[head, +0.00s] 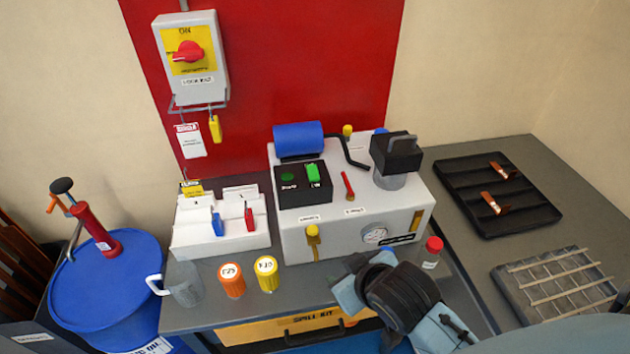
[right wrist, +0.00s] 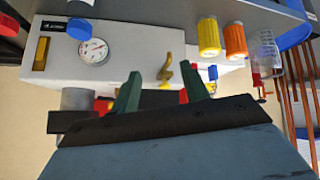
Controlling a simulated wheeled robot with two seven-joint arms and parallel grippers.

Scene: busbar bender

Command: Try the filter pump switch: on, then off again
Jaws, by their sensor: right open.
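A white machine (head: 290,239) stands on the grey bench. Its black panel (head: 290,193) carries a round green lamp or button (head: 287,177) and a green rocker switch (head: 313,173); the labels are too small to read, so I cannot tell for certain which control is the filter pump switch. My right gripper (head: 350,282) is in front of the machine, below and right of the panel, apart from it. In the right wrist view, its two green fingers (right wrist: 163,84) are spread and empty, with a yellow lever (right wrist: 165,70) behind them. My left gripper is not in view.
A red lever (head: 348,186) is right of the panel. Orange (head: 231,280) and yellow (head: 267,273) jars and a clear jug (head: 184,284) stand at the bench's front left. A red-capped bottle (head: 432,252) is near my right arm. A wall isolator (head: 188,55) hangs above.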

